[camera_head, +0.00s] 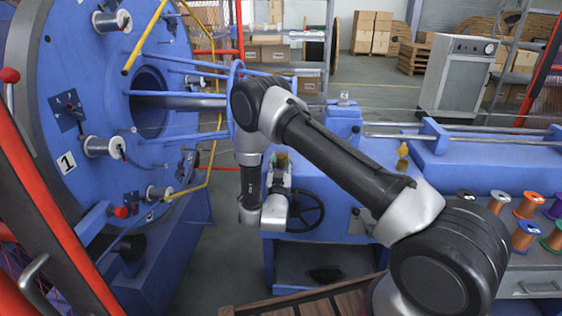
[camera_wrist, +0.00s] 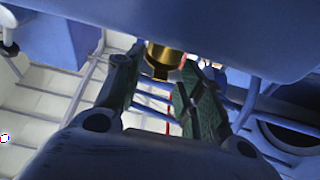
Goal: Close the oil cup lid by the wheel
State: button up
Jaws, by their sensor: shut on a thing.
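The brass oil cup (camera_wrist: 163,57) by the wheel is in the upper middle of the wrist view, under a blue housing. My gripper (camera_wrist: 160,72) has one finger on each side of it, closed on it. I cannot make out the state of its lid. In the head view my gripper (camera_head: 280,172) is at the near left end of the blue machine bed, just above the black handwheel (camera_head: 304,211). A bit of brass shows at its fingertips, mostly hidden by the gripper.
A second brass oil cup (camera_head: 403,156) stands on the bed to the right. The large blue strander disc (camera_head: 85,125) with bobbins fills the left. Several coloured wire spools (camera_head: 530,206) stand at the right. A grey cabinet (camera_head: 456,75) and boxes are behind.

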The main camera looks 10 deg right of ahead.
jog(key=o, duration=1)
jog(key=v, duration=1.2)
